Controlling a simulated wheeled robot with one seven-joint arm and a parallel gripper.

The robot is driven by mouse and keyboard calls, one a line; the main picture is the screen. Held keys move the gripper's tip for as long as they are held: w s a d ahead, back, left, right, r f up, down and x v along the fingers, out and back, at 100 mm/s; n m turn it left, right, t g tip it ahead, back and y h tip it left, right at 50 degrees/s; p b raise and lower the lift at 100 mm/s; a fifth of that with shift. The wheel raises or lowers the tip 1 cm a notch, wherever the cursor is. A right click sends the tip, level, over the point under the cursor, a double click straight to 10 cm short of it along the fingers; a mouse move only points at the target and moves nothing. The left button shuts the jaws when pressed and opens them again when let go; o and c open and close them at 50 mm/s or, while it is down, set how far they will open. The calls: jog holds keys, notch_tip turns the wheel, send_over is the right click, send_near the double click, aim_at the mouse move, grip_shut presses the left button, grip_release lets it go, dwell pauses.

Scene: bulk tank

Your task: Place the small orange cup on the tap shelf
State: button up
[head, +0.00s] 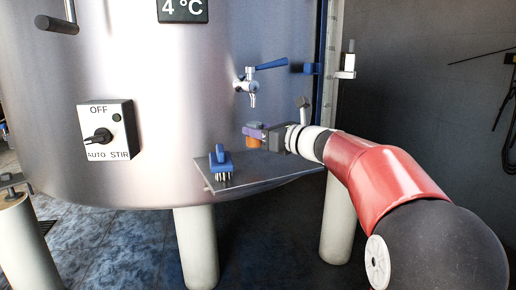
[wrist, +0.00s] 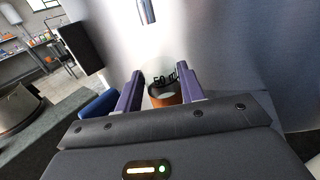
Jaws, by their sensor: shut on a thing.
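The small orange cup (head: 253,142) is between the purple fingers of my gripper (head: 257,131), below the tap (head: 251,88). In the wrist view the orange cup (wrist: 166,97), with dark "50 mL" lettering by its rim, shows between the two fingers of my gripper (wrist: 160,85). The cup looks upright, and its lower part is hidden in the wrist view. The tap shelf (head: 268,172) is a grey plate on the tank front. The cup is over its back part; I cannot tell whether its base touches the plate.
A blue brush (head: 221,160) stands on the left of the shelf. The shelf's front middle is bare. The steel tank (head: 180,90) rises behind it, with a stir switch box (head: 106,130) at left. The tap's blue lever (head: 271,65) sticks out to the right.

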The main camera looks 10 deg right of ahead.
aim_at(259, 144)
notch_tip(259, 144, down, 4)
jog(key=shift+r+b, duration=0.1)
jog(key=shift+b, duration=0.45)
jog(key=shift+w+f, duration=0.15)
jog(key=shift+f, duration=0.15)
jog(key=shift+f, duration=0.2)
jog(key=o, duration=1)
jog(key=shift+r, duration=0.1)
jog(key=shift+o, duration=0.2)
jog(key=shift+r, duration=0.15)
jog(key=v, duration=1.2)
